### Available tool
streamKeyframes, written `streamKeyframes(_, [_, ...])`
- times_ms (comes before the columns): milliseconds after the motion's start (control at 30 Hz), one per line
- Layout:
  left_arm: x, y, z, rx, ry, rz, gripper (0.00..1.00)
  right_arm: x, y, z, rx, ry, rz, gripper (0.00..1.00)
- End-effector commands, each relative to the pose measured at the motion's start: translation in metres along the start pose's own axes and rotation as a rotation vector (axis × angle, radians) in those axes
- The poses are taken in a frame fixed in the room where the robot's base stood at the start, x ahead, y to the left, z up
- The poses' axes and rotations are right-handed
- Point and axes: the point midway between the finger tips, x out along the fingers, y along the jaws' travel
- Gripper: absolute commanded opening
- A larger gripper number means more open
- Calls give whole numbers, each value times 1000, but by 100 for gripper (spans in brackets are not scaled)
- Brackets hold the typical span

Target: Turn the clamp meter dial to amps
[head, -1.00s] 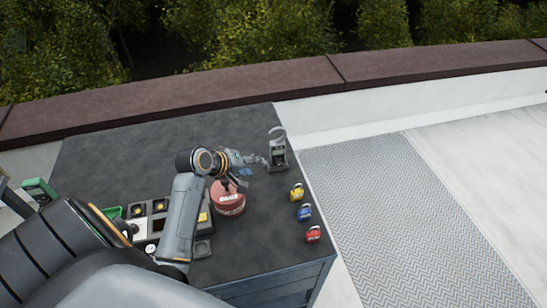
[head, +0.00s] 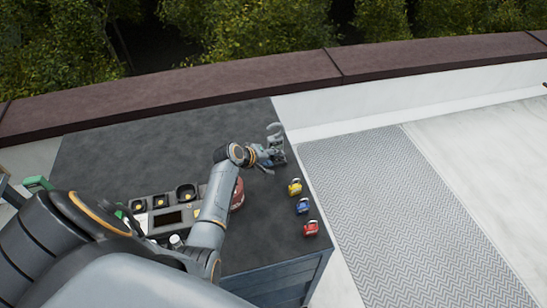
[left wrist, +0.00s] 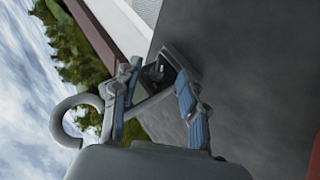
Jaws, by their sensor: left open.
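The clamp meter (head: 275,131) stands near the far right corner of the dark worktop; its grey hook-shaped jaw shows above my gripper. My left gripper (head: 272,156) is open at the meter's body and covers most of it in the head view. In the left wrist view, the jaw (left wrist: 67,116) shows at the left, and a dark part of the meter (left wrist: 176,66) lies between and beyond the spread blue-padded fingers of the gripper (left wrist: 158,87). The dial's setting cannot be read, and contact cannot be told. My right gripper is not in view.
Yellow (head: 295,187), blue (head: 302,205) and red (head: 311,228) padlocks stand along the worktop's (head: 130,150) right edge. A red round object (head: 238,194) is partly behind my left arm. A grey tray (head: 149,216) with compartments sits nearer. The worktop's far left is clear.

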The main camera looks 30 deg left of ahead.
Motion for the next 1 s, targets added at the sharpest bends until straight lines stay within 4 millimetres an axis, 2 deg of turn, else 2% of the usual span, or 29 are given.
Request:
streamKeyframes(200, [8,0,0,2,0,-1,43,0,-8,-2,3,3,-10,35])
streamKeyframes(433, [8,0,0,2,1,-1,43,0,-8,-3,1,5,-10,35])
streamKeyframes(467, [8,0,0,2,1,-1,39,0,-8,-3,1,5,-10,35])
streamKeyframes(633, [8,0,0,1,0,-1,4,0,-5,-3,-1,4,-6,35])
streamKeyframes(667, [8,0,0,1,0,-1,0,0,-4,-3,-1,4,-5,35])
streamKeyframes(1000, [7,2,0,10,0,-23,0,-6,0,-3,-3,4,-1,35])
